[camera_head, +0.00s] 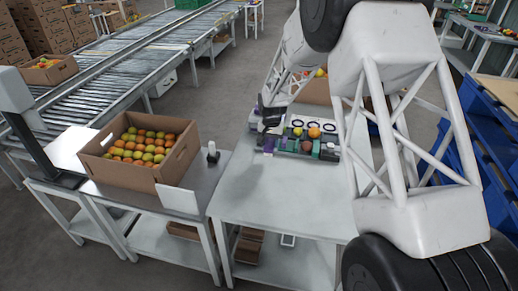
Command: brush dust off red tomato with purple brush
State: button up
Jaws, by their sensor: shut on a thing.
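My gripper (268,122) is at the left end of a tray of tomatoes on the middle table. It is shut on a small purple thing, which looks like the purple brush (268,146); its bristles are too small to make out. The tray (322,157) holds a yellow tomato (297,132) and an orange tomato (314,133) at the back. A dark red tomato (306,146) sits in the front row, to the right of the brush and apart from it. My arm hides part of the table's right side.
An open carton (131,177) full of tomatoes stands on the left table, with a small upright bottle-like thing (212,152) beside it. Another carton (316,92) stands behind the tray. The front of the middle table (275,195) is clear. Blue crates (470,135) stand at right.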

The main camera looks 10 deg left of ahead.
jog(key=w+d+r, duration=0.1)
jog(key=w+d, duration=0.2)
jog(key=d, duration=0.2)
jog(key=w+d+r, duration=0.2)
jog(key=w+d, duration=0.1)
jog(key=d, duration=0.1)
jog(key=w+d+r, duration=0.1)
jog(key=w+d, duration=0.2)
jog(key=d, duration=0.2)
jog(key=shift+w+d+r, duration=0.15)
jog(key=shift+d+r, duration=0.2)
jog(key=shift+f, duration=0.15)
jog(key=shift+f, duration=2.45)
jog(key=shift+s, duration=0.5)
jog(key=shift+s, duration=0.3)
jog(key=shift+f, duration=0.6)
dwell(2.3)
